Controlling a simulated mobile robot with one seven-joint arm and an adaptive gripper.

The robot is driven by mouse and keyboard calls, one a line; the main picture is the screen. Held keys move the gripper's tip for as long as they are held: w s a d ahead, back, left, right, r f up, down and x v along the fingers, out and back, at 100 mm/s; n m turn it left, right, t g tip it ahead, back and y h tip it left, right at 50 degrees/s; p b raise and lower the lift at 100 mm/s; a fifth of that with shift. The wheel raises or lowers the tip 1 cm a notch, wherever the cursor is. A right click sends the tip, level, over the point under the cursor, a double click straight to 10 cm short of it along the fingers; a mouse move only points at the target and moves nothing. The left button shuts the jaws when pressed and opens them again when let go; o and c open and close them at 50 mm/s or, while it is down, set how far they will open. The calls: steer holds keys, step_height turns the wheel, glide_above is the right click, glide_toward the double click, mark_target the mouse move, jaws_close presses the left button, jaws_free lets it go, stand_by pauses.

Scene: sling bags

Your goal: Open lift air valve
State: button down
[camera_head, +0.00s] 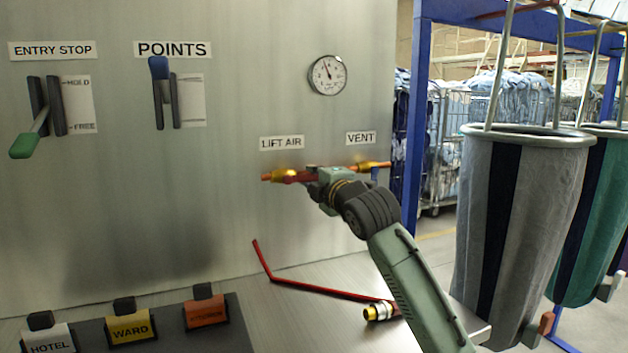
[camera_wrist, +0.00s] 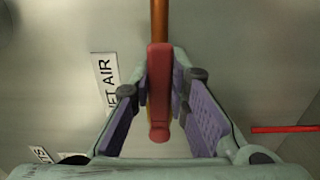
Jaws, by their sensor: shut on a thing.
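The lift air valve sits on the copper pipe under the LIFT AIR label (camera_head: 282,142). Its red lever (camera_wrist: 160,88) lies in line with the copper pipe (camera_wrist: 160,20) in the wrist view. My gripper (camera_wrist: 161,84) is shut on this lever, with the pads at its two sides. In the head view the red lever (camera_head: 291,178) shows just left of my gripper (camera_head: 310,176), which hides part of the valve.
The vent valve (camera_head: 374,165) is close right of my gripper, under the VENT label (camera_head: 361,138). A gauge (camera_head: 328,75) is above. A bent red hose (camera_head: 320,290) with a brass end lies on the bench. Sling bags (camera_head: 520,220) hang at the right.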

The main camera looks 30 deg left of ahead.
stand_by(0.5)
steer(key=c, duration=1.5)
jaws_free()
steer(key=v, duration=1.2)
